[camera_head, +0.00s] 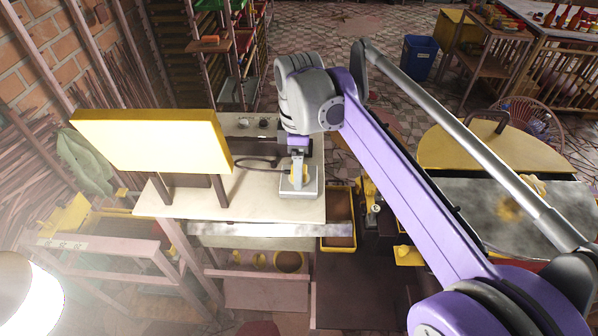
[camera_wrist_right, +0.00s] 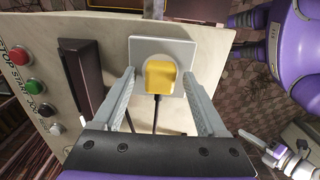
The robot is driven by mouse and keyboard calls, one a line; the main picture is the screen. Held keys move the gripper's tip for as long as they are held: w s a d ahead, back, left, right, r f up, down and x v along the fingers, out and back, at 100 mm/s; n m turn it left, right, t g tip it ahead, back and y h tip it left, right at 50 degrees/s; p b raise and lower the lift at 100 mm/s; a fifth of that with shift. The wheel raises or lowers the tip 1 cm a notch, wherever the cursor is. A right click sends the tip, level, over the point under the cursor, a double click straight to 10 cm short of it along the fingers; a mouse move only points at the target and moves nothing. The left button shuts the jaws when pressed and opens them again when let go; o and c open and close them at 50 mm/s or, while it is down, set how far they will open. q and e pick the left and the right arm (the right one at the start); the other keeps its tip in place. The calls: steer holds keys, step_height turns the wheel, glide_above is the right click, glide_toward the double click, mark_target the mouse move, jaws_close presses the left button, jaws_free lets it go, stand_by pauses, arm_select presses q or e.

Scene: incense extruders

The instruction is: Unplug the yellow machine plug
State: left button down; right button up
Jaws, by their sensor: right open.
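The yellow plug (camera_wrist_right: 160,76) sits in a white square socket plate (camera_wrist_right: 147,46) in the right wrist view, with its dark cable running down from it. In the head view the plate (camera_head: 287,191) lies on a pale tabletop, and the plug (camera_head: 305,173) is partly hidden by my gripper. My right gripper (camera_wrist_right: 159,82) is open. Its two fingers stand on either side of the plug, with gaps visible between fingers and plug. It also shows in the head view (camera_head: 298,166), above the plate. My left gripper (camera_wrist_right: 268,150) seems to show small at the lower right of the wrist view; its opening is unclear.
A yellow-topped panel (camera_head: 150,142) on dark legs stands left of the plate. A control panel with buttons (camera_wrist_right: 27,85) lies on the far side. A yellow bin (camera_head: 339,228) is just right of the table. A round yellow table (camera_head: 480,152) stands farther right.

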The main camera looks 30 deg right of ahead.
arm_select(q)
steer(key=shift+r, duration=0.15)
stand_by(0.3)
arm_select(e)
steer(key=shift+c, duration=0.3)
jaws_close()
steer(key=shift+r, duration=0.15)
